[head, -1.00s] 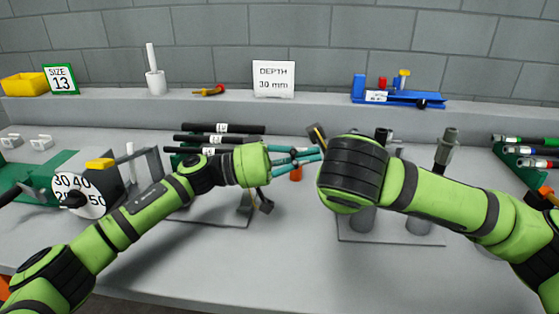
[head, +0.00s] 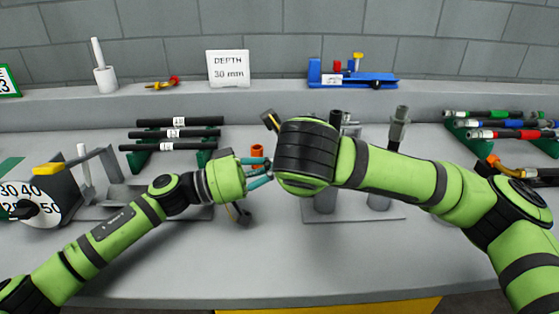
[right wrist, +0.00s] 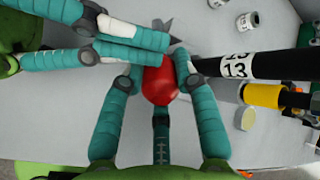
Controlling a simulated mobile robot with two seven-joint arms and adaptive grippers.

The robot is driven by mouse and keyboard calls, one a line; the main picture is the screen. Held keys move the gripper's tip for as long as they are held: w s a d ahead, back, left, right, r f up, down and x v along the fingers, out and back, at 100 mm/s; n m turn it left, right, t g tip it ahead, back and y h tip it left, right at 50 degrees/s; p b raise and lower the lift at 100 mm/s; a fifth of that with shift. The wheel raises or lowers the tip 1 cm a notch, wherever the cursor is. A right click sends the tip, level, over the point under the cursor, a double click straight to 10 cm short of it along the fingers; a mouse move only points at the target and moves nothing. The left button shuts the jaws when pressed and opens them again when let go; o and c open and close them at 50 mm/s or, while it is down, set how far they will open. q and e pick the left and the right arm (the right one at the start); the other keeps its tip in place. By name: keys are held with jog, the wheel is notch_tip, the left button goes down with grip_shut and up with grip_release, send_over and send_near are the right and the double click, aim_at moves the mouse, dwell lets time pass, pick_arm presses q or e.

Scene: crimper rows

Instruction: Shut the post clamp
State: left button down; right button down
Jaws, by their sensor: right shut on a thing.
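My right gripper (right wrist: 160,75) is shut on a red rounded piece (right wrist: 160,82) in the right wrist view. I cannot tell whether this piece belongs to the post clamp. My left gripper (head: 262,172) is close beside it; its teal fingers lie nearly together at the upper left of the wrist view (right wrist: 168,42). Whether they hold anything is unclear. A grey pointed part (right wrist: 165,32) shows beyond the fingertips. A plate (head: 290,213) with grey posts (head: 379,185) stands behind my right arm, which hides much of it. The clamp itself cannot be made out clearly.
A black rod labelled 13 (right wrist: 240,65) and a yellow collar (right wrist: 275,96) are right of my right gripper. Black labelled rods (head: 180,133) lie on a rack at the back left. A dial (head: 38,203) stands at the left. The front table is clear.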

jog(key=c, duration=1.2)
grip_release()
jog(key=shift+d+f, duration=0.1)
jog(key=shift+d, duration=0.05)
jog(key=shift+o, duration=1.3)
